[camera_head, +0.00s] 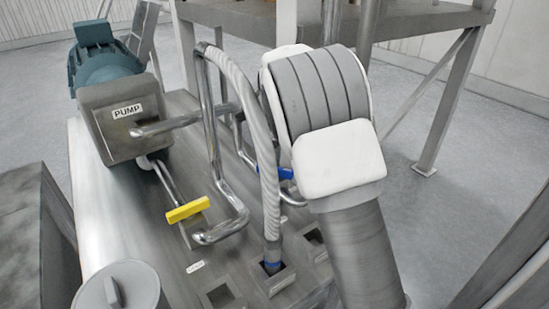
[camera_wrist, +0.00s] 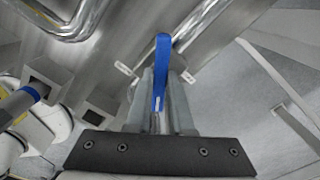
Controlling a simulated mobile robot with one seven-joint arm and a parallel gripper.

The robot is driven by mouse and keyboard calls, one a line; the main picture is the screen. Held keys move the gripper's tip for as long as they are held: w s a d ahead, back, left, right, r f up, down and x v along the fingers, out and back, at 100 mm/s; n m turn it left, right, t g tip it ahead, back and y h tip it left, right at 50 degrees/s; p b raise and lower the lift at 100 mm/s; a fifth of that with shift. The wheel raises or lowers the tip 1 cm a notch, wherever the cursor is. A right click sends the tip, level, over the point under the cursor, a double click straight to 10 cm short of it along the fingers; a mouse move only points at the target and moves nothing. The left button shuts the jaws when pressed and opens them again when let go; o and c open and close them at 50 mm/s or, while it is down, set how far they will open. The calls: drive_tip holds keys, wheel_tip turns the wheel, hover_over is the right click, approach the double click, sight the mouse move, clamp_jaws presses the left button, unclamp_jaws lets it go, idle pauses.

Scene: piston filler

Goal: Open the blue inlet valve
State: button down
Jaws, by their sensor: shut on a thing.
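The blue inlet valve handle (camera_head: 284,173) shows in the head view as a small blue piece on the pipework, partly hidden behind my arm. In the wrist view the blue handle (camera_wrist: 162,60) stands out between the fingers of my gripper (camera_wrist: 160,100), with its free end reaching past the fingertips towards a metal pipe. My gripper is shut on the handle, one finger on each side. In the head view my gripper is hidden by my own arm.
A yellow valve handle (camera_head: 188,210) sits on a bent pipe to the left. The pump (camera_head: 125,115) stands at the back left. A steel frame (camera_head: 448,90) stands behind right, with open floor around it.

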drive_tip(key=m+p, duration=0.2)
drive_tip(key=m, duration=0.2)
drive_tip(key=shift+r+p, duration=0.2)
drive_tip(key=shift+p, duration=0.1)
drive_tip(key=shift+f+m+p, duration=0.1)
drive_tip(key=shift+m+p, duration=0.65)
drive_tip(key=shift+m, duration=0.85)
drive_tip(key=c, duration=0.8)
unclamp_jaws()
wheel_tip(320, 180, up, 17)
drive_tip(key=shift+b, duration=0.35)
